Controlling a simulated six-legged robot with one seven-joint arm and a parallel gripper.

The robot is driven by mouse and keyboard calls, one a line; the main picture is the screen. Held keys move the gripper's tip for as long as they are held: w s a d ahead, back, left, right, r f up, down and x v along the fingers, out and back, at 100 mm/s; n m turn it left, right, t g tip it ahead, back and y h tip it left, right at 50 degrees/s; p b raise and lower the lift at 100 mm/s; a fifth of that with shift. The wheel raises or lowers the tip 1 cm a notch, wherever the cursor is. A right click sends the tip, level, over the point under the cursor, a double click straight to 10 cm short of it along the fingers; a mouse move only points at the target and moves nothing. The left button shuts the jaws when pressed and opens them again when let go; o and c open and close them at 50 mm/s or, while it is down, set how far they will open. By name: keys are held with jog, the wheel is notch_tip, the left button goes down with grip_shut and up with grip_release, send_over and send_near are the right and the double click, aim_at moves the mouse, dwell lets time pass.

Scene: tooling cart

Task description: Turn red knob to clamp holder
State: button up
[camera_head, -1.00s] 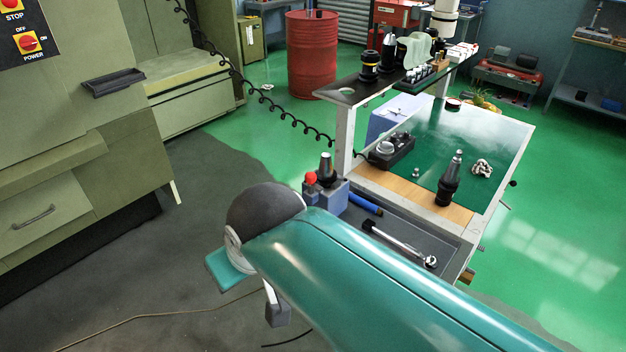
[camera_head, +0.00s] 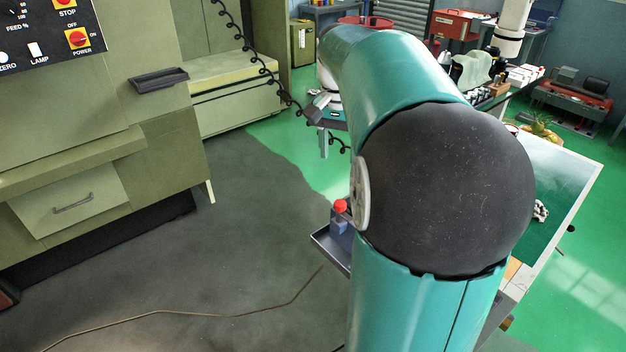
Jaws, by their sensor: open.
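The red knob (camera_head: 340,206) shows at the centre, just left of my arm's large dark elbow joint. It sits on a blue-grey clamp block (camera_head: 338,227) at the cart's left end. The tool holder in the block is hidden behind my arm. My gripper (camera_head: 323,146) is small and partly seen at the upper centre, beyond my bent arm. It points down and is open, with nothing seen between its fingers. In the picture it is above and slightly left of the red knob, apart from it.
A grey tray edge (camera_head: 330,250) shows by the block. The cart's green top (camera_head: 550,190) is mostly covered by my arm. A coiled black cable (camera_head: 262,65) hangs near my gripper. A green machine (camera_head: 90,150) stands at left.

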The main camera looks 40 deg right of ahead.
aim_at(340, 203)
jog(key=f, duration=1.2)
jog(key=shift+s+d+f, duration=0.35)
jog(key=shift+f, duration=0.65)
jog(key=shift+w, duration=0.1)
jog(key=c, duration=1)
